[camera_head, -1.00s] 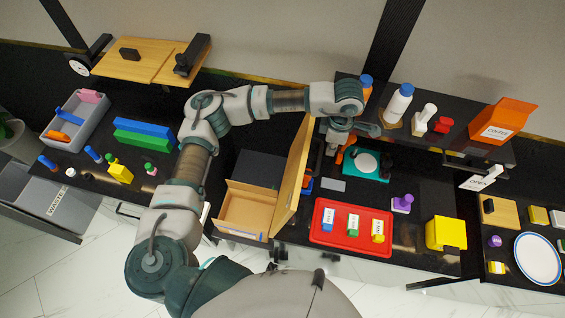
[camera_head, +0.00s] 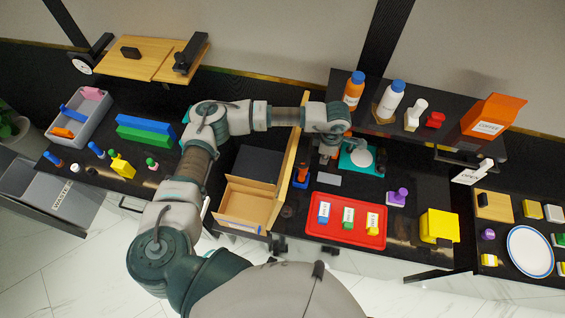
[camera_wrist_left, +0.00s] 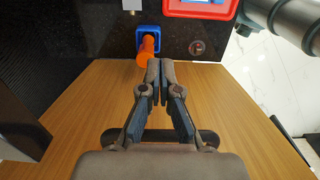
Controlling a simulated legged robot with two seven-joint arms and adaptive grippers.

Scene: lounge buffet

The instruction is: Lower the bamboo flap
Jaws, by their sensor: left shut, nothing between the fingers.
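The bamboo flap (camera_head: 291,165) stands up nearly edge-on in the head view, beside the right side of an open light wooden box (camera_head: 246,206). In the left wrist view the flap's broad face (camera_wrist_left: 245,115) fills much of the picture, with a dark handle partly hidden behind my gripper. My left gripper (camera_wrist_left: 159,68) is shut and empty, in front of that face; I cannot tell whether it touches. In the head view my left wrist is right of the flap's upper part, and the fingers are hard to make out. My right gripper is not in view.
An orange-handled item in a blue holder (camera_wrist_left: 148,42) stands close to the flap. A red tray (camera_head: 345,238) with several labelled blocks lies right of it. A teal mat (camera_head: 358,161) lies behind. A shelf with bottles (camera_head: 353,90) stands at the back right.

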